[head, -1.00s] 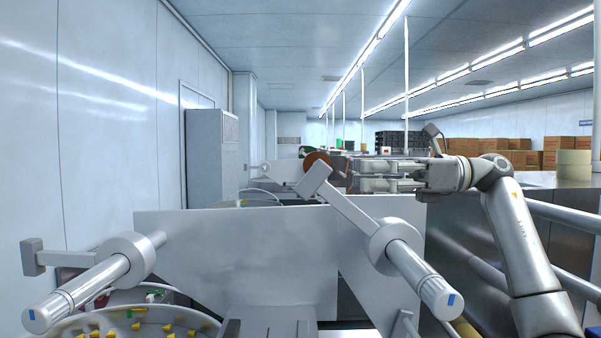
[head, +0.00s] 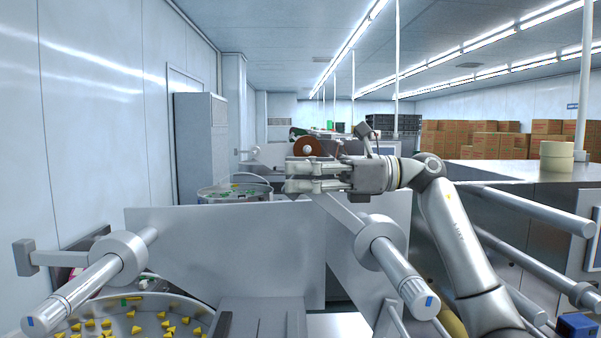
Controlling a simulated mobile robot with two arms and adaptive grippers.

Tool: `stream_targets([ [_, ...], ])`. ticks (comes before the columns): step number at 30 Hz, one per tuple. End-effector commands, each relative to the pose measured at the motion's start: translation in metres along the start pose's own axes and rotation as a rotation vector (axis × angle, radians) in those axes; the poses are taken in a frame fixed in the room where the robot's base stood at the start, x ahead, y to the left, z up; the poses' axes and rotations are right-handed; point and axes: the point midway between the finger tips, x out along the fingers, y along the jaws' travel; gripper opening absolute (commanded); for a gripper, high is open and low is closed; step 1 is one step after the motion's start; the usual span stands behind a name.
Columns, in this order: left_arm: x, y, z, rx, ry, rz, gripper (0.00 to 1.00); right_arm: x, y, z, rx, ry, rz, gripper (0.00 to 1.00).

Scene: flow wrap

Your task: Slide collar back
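A grey collar (head: 382,242) sits on the right-hand metal spindle (head: 408,285), which points toward me and has a blue mark on its end. An arm (head: 340,211) runs from this collar up and left. A similar collar (head: 119,258) sits on the left-hand spindle (head: 72,297), with a block at the end of its arm. My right gripper (head: 290,177) points left, its two fingers apart, one above the other. It covers the end block of the right collar's arm. I cannot tell whether it touches the block. My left gripper is out of view.
A grey plate (head: 225,248) stands behind the spindles. A round bowl (head: 150,322) with yellow pieces is at the lower left. A steel counter (head: 480,170) with a tape-like roll (head: 556,156) and rails (head: 530,210) are on the right. A brown reel (head: 307,147) is farther back.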

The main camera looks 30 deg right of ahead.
Motion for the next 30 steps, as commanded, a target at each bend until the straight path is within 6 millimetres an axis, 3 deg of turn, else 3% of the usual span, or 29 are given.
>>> stream_targets([
  [1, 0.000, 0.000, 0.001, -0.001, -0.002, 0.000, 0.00, 0.000, 0.000, 0.000, 0.000, 0.000, 0.000, 0.41],
  [11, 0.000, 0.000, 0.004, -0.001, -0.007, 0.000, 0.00, 0.000, 0.000, 0.000, 0.000, 0.000, 0.000, 0.00],
  [19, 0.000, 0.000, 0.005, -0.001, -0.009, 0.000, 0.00, -0.001, -0.003, 0.001, 0.000, -0.002, -0.001, 0.00],
  [30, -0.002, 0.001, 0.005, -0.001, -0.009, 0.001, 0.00, -0.001, -0.033, 0.003, -0.001, -0.004, -0.002, 0.00],
])
